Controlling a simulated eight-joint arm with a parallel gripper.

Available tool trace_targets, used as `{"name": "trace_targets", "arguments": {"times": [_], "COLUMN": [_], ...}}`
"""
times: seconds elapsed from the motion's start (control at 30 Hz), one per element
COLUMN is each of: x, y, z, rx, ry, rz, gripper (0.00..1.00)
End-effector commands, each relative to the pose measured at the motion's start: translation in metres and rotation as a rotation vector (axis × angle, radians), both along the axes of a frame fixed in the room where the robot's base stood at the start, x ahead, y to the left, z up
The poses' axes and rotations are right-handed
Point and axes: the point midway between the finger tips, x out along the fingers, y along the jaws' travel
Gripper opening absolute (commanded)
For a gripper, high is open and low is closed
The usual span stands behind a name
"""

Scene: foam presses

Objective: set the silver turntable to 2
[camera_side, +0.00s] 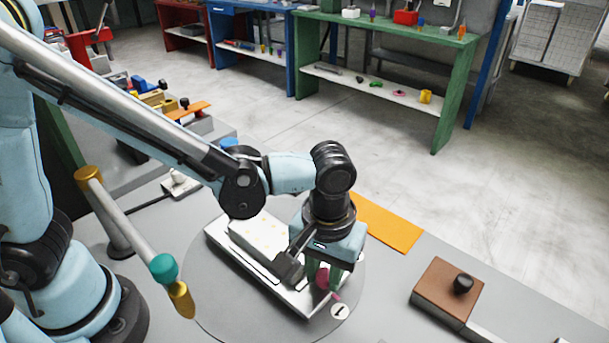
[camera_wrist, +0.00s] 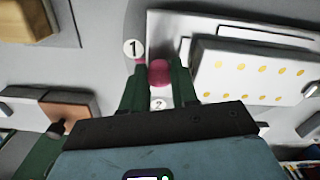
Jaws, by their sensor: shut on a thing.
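The silver turntable (camera_side: 226,300) is a round grey disc set in the bench, with a pale rectangular plate (camera_side: 217,240) and a white block with yellow dots (camera_wrist: 262,75) on top. A pink knob (camera_wrist: 159,72) stands near the plate's end. My gripper (camera_wrist: 158,84) points down over that end, its green fingers shut on the pink knob. A round label "1" (camera_side: 340,311) sits just beside the fingers, with a small pink piece by it. A label "2" (camera_wrist: 158,104) shows between the fingers in the wrist view. My gripper hides part of the plate.
A brown block with a black knob (camera_side: 447,291) stands to the right. An orange sheet (camera_side: 388,223) lies behind my gripper. A rod with a teal collar (camera_side: 163,267) rises at the left. Green, blue and red benches stand across the floor.

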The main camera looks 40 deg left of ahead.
Motion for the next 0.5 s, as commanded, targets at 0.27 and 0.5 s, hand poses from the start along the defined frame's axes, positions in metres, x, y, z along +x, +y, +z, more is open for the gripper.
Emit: {"name": "trace_targets", "arguments": {"times": [0.27,0.5], "x": [0.01,0.023], "y": [0.001,0.003], "z": [0.0,0.0], "rx": [0.0,-0.001], "ry": [0.003,0.004], "rz": [0.084,0.198], "gripper": [0.0,0.0]}}
